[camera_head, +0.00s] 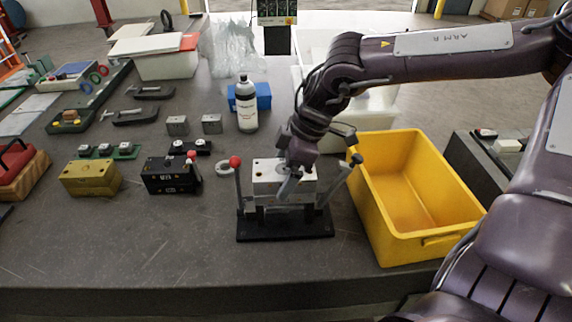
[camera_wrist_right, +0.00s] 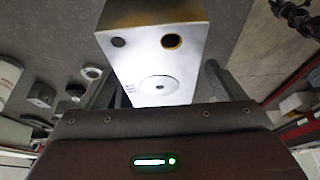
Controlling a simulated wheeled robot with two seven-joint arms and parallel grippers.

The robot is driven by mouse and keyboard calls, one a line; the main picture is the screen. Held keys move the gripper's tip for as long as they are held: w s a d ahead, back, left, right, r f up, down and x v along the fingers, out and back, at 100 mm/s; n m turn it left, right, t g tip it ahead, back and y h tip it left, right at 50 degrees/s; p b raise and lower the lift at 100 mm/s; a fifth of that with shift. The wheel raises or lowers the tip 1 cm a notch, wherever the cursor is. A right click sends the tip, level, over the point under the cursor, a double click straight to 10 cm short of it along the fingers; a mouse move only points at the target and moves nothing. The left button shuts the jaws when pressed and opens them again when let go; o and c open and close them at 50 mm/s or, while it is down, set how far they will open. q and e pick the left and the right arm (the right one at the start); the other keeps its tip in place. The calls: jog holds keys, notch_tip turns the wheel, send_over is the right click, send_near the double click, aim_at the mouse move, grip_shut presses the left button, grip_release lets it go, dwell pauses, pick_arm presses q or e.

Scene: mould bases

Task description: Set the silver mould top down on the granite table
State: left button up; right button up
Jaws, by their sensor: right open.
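The silver mould top (camera_head: 268,175) is a pale block in a black fixture (camera_head: 285,225) at the middle of the granite table (camera_head: 130,240). A red-knobbed lever (camera_head: 237,190) and a black-knobbed lever (camera_head: 338,182) flank it. My right gripper (camera_head: 287,190) points down at the block's near side, open; whether the fingers touch it cannot be told. In the right wrist view the silver mould top (camera_wrist_right: 155,60) shows two holes and a round disc, close to the gripper. My left gripper is out of view.
A yellow bin (camera_head: 415,195) stands right of the fixture. A black mould block (camera_head: 170,175) and a brass one (camera_head: 90,178) sit to its left. A bottle (camera_head: 247,105) and blue box (camera_head: 262,96) stand behind. The table's front left is clear.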

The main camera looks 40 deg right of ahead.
aim_at(276, 168)
jog(key=shift+c, duration=0.3)
jog(key=shift+w, duration=0.1)
jog(key=c, duration=1.7)
jog(key=shift+o, duration=0.2)
jog(key=shift+r+p, duration=1.3)
jog(key=shift+r, duration=0.8)
